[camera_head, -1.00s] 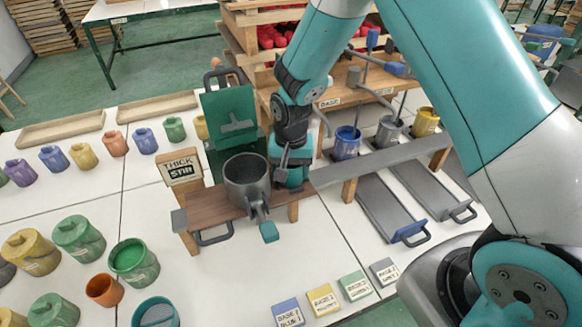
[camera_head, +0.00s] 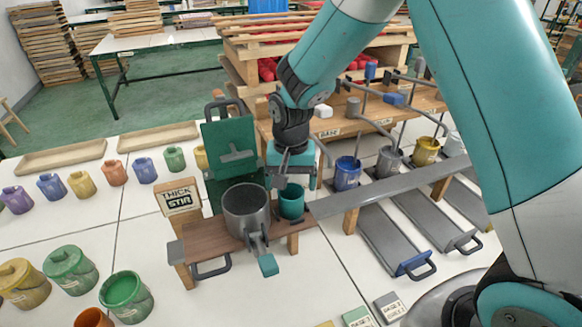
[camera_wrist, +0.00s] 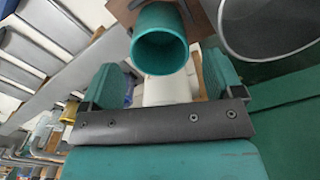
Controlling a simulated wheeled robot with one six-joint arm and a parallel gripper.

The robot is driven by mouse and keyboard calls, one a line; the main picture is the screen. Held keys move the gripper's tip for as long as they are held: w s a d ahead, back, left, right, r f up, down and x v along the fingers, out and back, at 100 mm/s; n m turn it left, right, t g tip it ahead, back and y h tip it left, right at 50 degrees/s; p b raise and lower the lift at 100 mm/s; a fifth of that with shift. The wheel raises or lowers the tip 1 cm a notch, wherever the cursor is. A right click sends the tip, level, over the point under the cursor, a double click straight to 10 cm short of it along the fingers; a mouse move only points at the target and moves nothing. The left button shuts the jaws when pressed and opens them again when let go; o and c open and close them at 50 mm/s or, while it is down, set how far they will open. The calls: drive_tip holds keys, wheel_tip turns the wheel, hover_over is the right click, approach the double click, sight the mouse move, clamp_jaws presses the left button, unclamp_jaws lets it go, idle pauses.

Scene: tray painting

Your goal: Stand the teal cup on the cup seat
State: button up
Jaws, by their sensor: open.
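The teal cup (camera_head: 291,203) stands upright on the right part of the brown wooden bench (camera_head: 206,239), beside the grey pot (camera_head: 246,210). The cup's base hides what it rests on, so I cannot make out the cup seat itself. My gripper (camera_head: 291,176) is just above the cup, open and empty. In the wrist view the open mouth of the cup (camera_wrist: 159,54) shows beyond the two spread fingers (camera_wrist: 162,82), clear of them. The grey pot's rim (camera_wrist: 268,30) shows at the upper right there.
A THICK STIR sign (camera_head: 179,197) and a green panel (camera_head: 229,148) stand behind the pot. The pot's handle (camera_head: 262,258) juts forward. A grey rail (camera_head: 390,187) runs right from the bench, near blue (camera_head: 347,174), grey and yellow paint pots.

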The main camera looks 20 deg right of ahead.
drive_tip(key=s+a+r+n+y, duration=0.2)
drive_tip(key=s+r+n, duration=0.2)
drive_tip(key=s+r, duration=0.65)
drive_tip(key=s+a+r+n+y, duration=0.1)
drive_tip(key=s+r+n, duration=0.1)
drive_tip(key=s+n, duration=0.2)
drive_tip(key=s+a+r+n+y, duration=0.1)
drive_tip(key=s+r+n, duration=0.2)
drive_tip(key=s, duration=0.7)
drive_tip(key=shift+a+r+n+b, duration=0.3)
drive_tip(key=shift+a+n+b, duration=0.05)
drive_tip(key=shift+n+b, duration=0.1)
